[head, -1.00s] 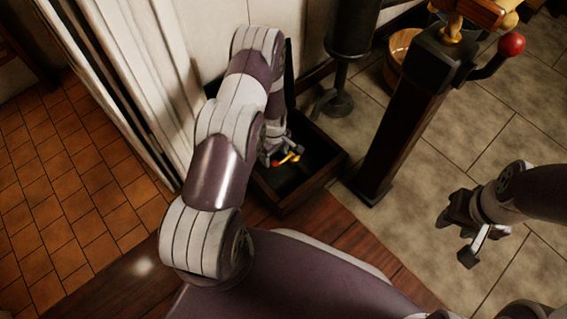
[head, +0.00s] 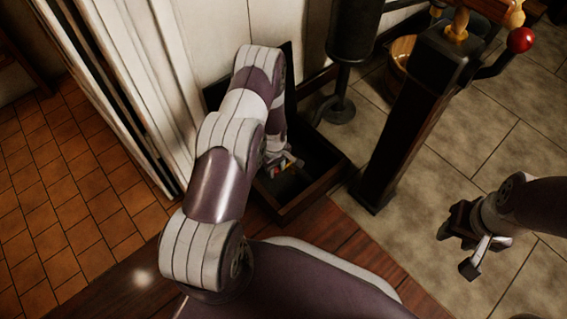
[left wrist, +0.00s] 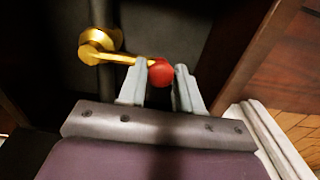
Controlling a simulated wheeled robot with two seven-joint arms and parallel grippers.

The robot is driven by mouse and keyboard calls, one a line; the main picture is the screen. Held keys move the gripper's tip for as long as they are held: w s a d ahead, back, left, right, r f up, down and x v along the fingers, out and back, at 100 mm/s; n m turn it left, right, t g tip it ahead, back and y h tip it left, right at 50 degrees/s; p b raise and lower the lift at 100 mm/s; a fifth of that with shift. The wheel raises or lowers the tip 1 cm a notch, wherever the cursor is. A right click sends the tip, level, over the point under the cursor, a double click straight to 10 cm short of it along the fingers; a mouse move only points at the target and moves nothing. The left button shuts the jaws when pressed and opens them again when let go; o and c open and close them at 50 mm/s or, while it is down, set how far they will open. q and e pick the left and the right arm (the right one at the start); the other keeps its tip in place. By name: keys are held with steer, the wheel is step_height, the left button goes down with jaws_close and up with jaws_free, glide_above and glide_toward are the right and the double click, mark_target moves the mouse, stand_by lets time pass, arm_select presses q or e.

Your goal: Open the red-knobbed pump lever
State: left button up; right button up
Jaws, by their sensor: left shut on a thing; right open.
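A gold lever (left wrist: 110,53) with a red knob (left wrist: 162,73) shows in the left wrist view, running from a round gold mount on a dark panel. My left gripper (left wrist: 163,80) has its fingers on both sides of the knob and is shut on it. In the head view my left gripper (head: 283,166) is low inside a dark open box (head: 318,193), and the lever is mostly hidden there. A second red knob (head: 520,40) is on a dark lever of a black post. My right gripper (head: 474,251) is open and empty above the stone floor.
The black post (head: 405,130) stands between my two grippers. A dark cylinder on a stand (head: 352,35) and a wooden bucket (head: 402,55) are behind it. White panelling (head: 130,80) rises close to my left arm.

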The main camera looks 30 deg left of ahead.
arm_select(q)
steer(key=shift+s+d+f, duration=0.15)
steer(key=shift+s+f, duration=0.05)
